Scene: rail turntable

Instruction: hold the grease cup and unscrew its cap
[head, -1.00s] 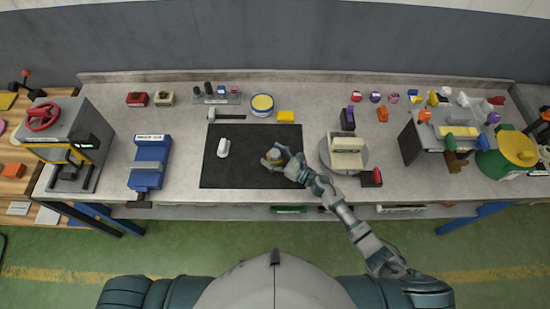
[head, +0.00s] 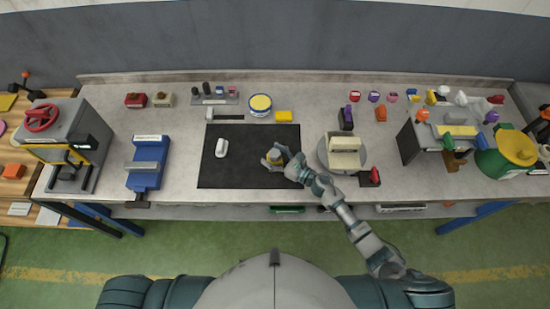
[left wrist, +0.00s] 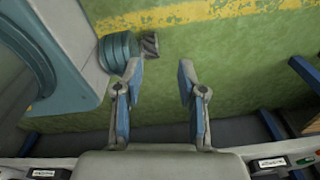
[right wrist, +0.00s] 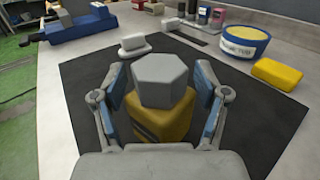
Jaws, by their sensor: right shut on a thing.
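The grease cup (right wrist: 160,118) has a yellow body with dark stripes and a grey hexagonal cap (right wrist: 162,80) on top. It stands upright on the dark mat (head: 230,177) and also shows, small, in the head view (head: 274,156). The lower part of the cup is hidden behind the gripper's palm. My left gripper (left wrist: 158,72) is open and empty above the green floor, in front of the bench; it is out of the head view.
A white block-like piece (head: 222,148) lies on the mat to the left. A blue vise (head: 147,170) stands farther left. Behind the mat are a yellow-topped tub (head: 261,104) and a yellow block (head: 284,116). A round turntable (head: 326,157) with a cream block stands to the right.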

